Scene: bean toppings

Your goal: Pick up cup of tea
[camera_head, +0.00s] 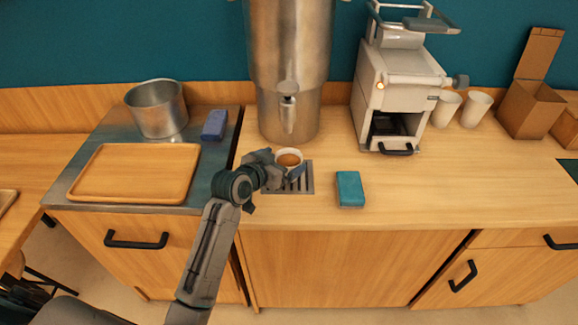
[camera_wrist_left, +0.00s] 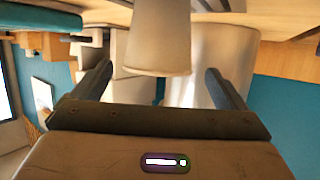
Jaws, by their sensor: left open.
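The cup of tea (camera_head: 289,159) is a white cup with brown liquid, standing upright on the drip grate (camera_head: 300,184) below the steel urn's tap. My left gripper (camera_head: 284,172) is at the cup, with its fingers on either side of it in the head view. In the left wrist view the cup (camera_wrist_left: 158,40) shows between the two open fingers of the left gripper (camera_wrist_left: 158,85), with gaps on both sides. My right gripper is not in view.
The steel urn (camera_head: 290,60) stands just behind the cup. A teal box (camera_head: 349,189) lies right of the grate. A white machine (camera_head: 396,85) and two white cups (camera_head: 475,108) stand further right. A wooden tray (camera_head: 135,173), a metal pot (camera_head: 157,108) and a blue sponge (camera_head: 214,124) are left.

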